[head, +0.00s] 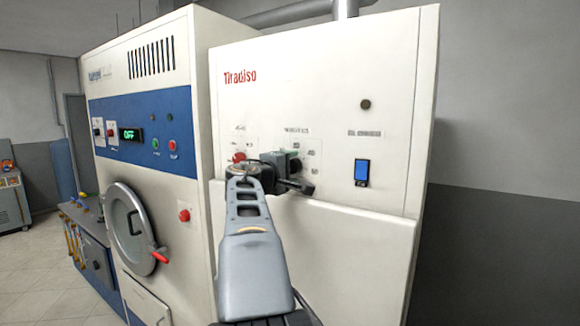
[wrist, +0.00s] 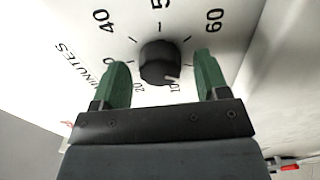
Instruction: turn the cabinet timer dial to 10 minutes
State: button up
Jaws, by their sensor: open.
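The cabinet timer dial (wrist: 158,62) is a small black round knob on the white panel in the wrist view. A white mark on its lower right edge points at or close to the printed 10. The printed numbers 20, 40 and 60 and the word MINUTES show around it. My gripper (wrist: 161,58) is open, with one green finger on each side of the dial and a visible gap on both sides. In the head view my gripper (head: 290,167) is at the front of the white cabinet (head: 325,90) and hides the dial.
A machine with a blue panel and round door (head: 130,228) stands at the left. The cabinet's lower front (head: 345,250) juts forward below the gripper.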

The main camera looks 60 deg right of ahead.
jog(key=c, duration=0.9)
jog(key=shift+f+b, duration=0.15)
jog(key=shift+b, duration=0.25)
jog(key=shift+f+m+b, duration=0.15)
jog(key=shift+m+b, duration=0.55)
jog(key=shift+b, duration=0.2)
jog(key=shift+f+m+b, duration=0.1)
jog(key=shift+m+b, duration=0.7)
jog(key=shift+b, duration=0.4)
jog(key=m+b, duration=0.3)
jog(key=shift+r+m+b, duration=0.15)
jog(key=shift+m+b, duration=0.55)
jog(key=shift+m, duration=0.2)
jog(key=shift+r+m+b, duration=0.15)
jog(key=shift+m+b, duration=0.55)
jog(key=shift+m, duration=0.2)
jog(key=shift+r+m, duration=0.1)
jog(key=shift+m, duration=0.2)
